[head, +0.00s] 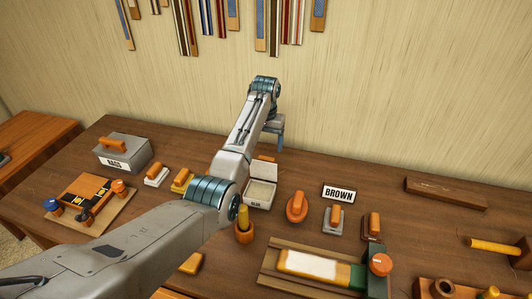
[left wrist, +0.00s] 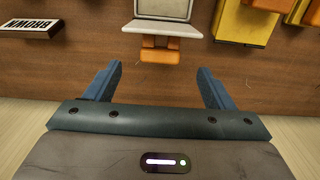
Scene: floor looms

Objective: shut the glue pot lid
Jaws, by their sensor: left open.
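The glue pot (head: 259,194) is a pale box with a label on its front, standing on the bench near the middle of the head view. Its lid (head: 264,170) stands raised at the back of the pot. In the left wrist view the lid (left wrist: 165,30) shows with an orange handle (left wrist: 160,52) on its outer side. My left gripper (head: 278,143) is behind the raised lid, near the wall. Its two blue fingers (left wrist: 160,80) are spread apart and empty, with the handle just ahead between them and apart from them. My right gripper is not in view.
A BROWN sign (head: 339,194) and an orange-topped piece (head: 297,207) stand right of the pot. A yellow block (head: 182,181) is to the left, and a grey box (head: 124,152) farther left. The wall (head: 360,110) is close behind my left gripper.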

